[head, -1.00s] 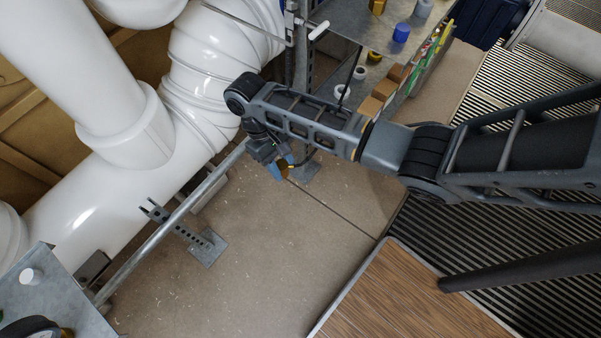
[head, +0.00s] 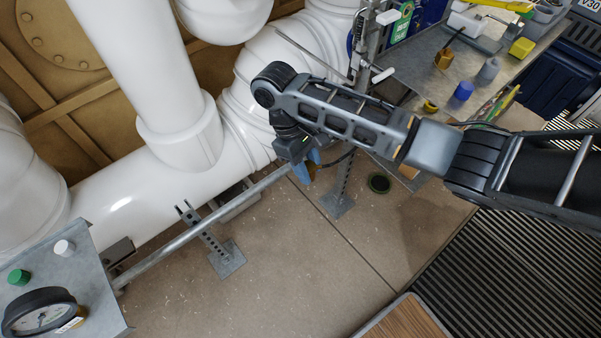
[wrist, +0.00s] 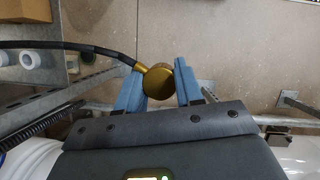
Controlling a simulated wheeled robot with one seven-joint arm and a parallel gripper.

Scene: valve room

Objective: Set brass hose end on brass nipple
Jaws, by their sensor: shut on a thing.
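My gripper (head: 306,169) with blue fingertips hangs at the end of my arm, near the galvanized pipe and above the floor in the head view. In the wrist view, the brass hose end (wrist: 158,84) is a round brass piece between the two blue fingers. My gripper is shut on it. A black hose (wrist: 95,50) runs from it to the left. In the head view the hose end is mostly hidden by the fingers. I cannot make out the brass nipple in either view.
A galvanized pipe (head: 205,228) runs low along large white pipes (head: 150,190). A panel with a gauge (head: 40,312) stands at lower left. A steel post (head: 346,178) and a cluttered shelf (head: 415,62) are at right. A dark ring (head: 379,183) lies on open floor.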

